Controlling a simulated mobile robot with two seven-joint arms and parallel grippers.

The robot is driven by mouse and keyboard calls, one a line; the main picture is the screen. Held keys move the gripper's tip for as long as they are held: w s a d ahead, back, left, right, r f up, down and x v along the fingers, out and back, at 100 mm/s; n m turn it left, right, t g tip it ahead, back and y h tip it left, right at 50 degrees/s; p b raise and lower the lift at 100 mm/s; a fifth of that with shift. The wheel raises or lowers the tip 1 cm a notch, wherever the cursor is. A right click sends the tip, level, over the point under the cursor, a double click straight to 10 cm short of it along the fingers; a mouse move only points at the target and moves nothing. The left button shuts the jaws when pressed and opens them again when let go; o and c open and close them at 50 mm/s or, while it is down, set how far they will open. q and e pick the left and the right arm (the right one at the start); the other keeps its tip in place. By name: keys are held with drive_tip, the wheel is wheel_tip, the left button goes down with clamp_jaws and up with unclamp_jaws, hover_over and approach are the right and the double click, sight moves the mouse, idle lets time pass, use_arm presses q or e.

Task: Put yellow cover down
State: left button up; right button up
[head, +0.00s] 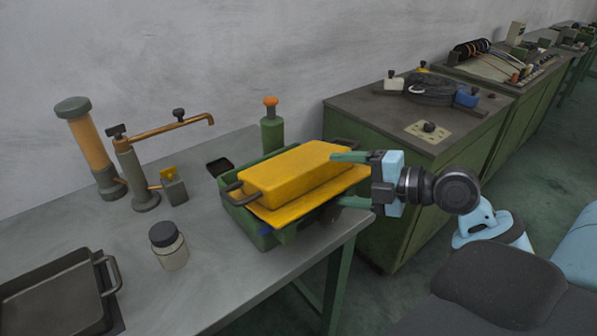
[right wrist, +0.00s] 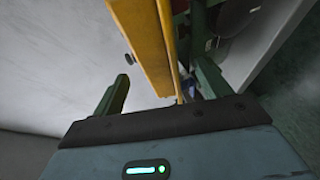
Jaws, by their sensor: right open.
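The yellow cover (head: 296,172) is a block-shaped lid with a wide flange and dark handles. It lies over the green box (head: 248,226) at the table's right end. Its front flange overhangs the box and looks slightly tilted; I cannot tell whether it is fully seated. My right gripper (head: 336,179) is open at the cover's right edge, one finger above the flange and one below. In the right wrist view, the cover's edge (right wrist: 152,48) lies between the spread fingers (right wrist: 161,82), with gaps visible. My left gripper is not in view.
On the grey table (head: 215,265) stand a dark-lidded jar (head: 171,252), an orange-and-green cylinder (head: 91,150), a copper-armed fixture (head: 140,175) and a dark tray (head: 55,300). A green bottle (head: 271,132) stands behind the box. A green cabinet (head: 400,190) stands right, behind my right arm.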

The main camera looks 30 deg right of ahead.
sight(319, 176)
drive_tip(key=x, duration=0.1)
drive_tip(key=p+x, duration=0.1)
drive_tip(key=x, duration=0.2)
drive_tip(key=shift+w+a+r, duration=0.1)
drive_tip(key=shift+a+r, duration=0.25)
drive_tip(key=shift+a, duration=0.1)
drive_tip(key=shift+w+a+f, duration=0.1)
drive_tip(key=shift+w+f, duration=0.1)
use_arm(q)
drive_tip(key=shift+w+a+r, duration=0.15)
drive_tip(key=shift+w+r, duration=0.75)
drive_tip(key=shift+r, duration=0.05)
use_arm(e)
clamp_jaws()
drive_tip(key=shift+r, duration=0.1)
